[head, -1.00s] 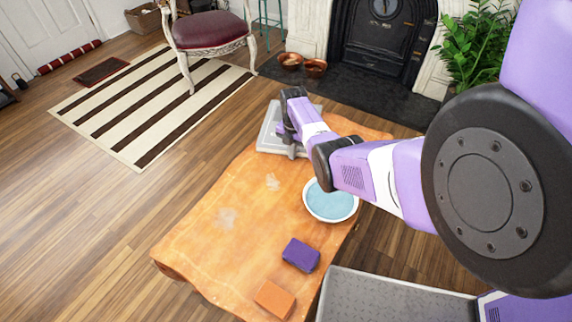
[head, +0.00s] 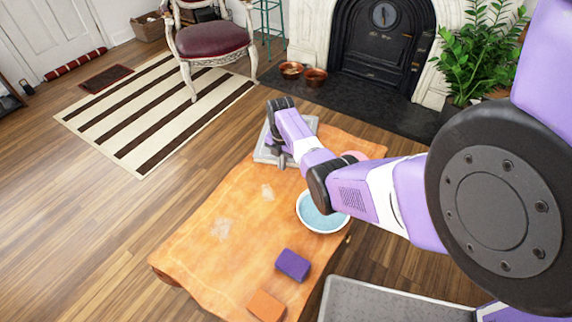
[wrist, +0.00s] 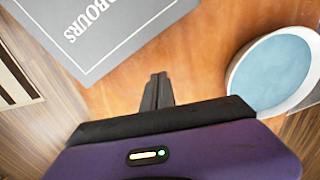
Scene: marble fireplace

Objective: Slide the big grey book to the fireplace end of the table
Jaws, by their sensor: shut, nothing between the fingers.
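The big grey book (head: 262,156) lies flat at the far left corner of the orange-covered table (head: 235,215), toward the fireplace. In the wrist view the book (wrist: 112,32) shows white lettering, and its left part appears to reach past the table's left edge. My gripper (head: 281,160) is low over the table at the book's near side. In the wrist view its fingers (wrist: 158,78) are together and empty, pointing at the book's near edge, with a strip of orange between them in the picture. My arm hides part of the book in the head view.
A white bowl with blue inside (head: 320,214) stands right of my gripper. A purple block (head: 292,264) and an orange block (head: 266,306) lie at the near end. A pink thing (head: 355,155) is partly hidden behind my arm. The fireplace (head: 383,45) is beyond the table.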

